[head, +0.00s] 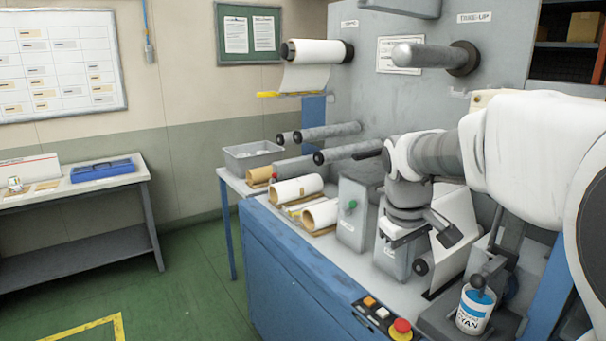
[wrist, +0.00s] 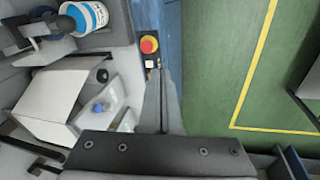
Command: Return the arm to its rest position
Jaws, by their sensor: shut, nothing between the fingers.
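My arm reaches in from the right of the head view, its white and grey links over the machine's worktop. My gripper (head: 403,240) hangs at its end, pointing down near the grey blocks at the front of the machine. Its fingertips are hard to make out there. In the wrist view my gripper (wrist: 162,75) shows as a dark bar at the bottom with two grey fingers together, shut and empty. They extend towards the control buttons and the machine's blue front edge.
A red emergency button (head: 401,329) sits on the front edge. Several cores and rolls lie left on the worktop (head: 330,262). The green floor (head: 190,300) at left is open.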

